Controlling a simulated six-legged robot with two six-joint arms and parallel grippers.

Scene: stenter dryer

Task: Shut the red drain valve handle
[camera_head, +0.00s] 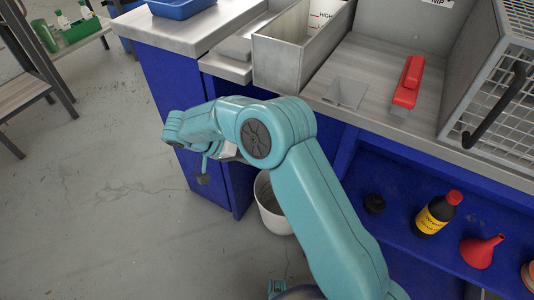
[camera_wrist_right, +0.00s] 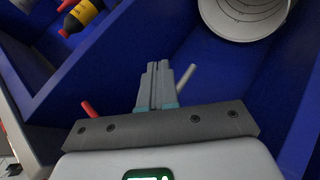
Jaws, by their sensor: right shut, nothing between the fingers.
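My right gripper (camera_wrist_right: 158,68) is shut and empty in the right wrist view, its fingers close together and pointing up the picture. A red rod end (camera_wrist_right: 89,108) shows at the left of the gripper's body, partly hidden behind it; it looks like the drain valve handle. A grey rod (camera_wrist_right: 186,76) sticks out just right of the fingers; I cannot tell if they touch. In the head view my teal right arm covers the area under the counter, and I cannot make out the valve or the fingertips there.
A pale bucket (camera_head: 268,208) stands below the counter, also in the wrist view (camera_wrist_right: 243,18). A blue shelf (camera_head: 395,225) holds a black bottle (camera_head: 433,217) and red funnel (camera_head: 480,251). A red-handled tool (camera_head: 408,82) lies on the counter.

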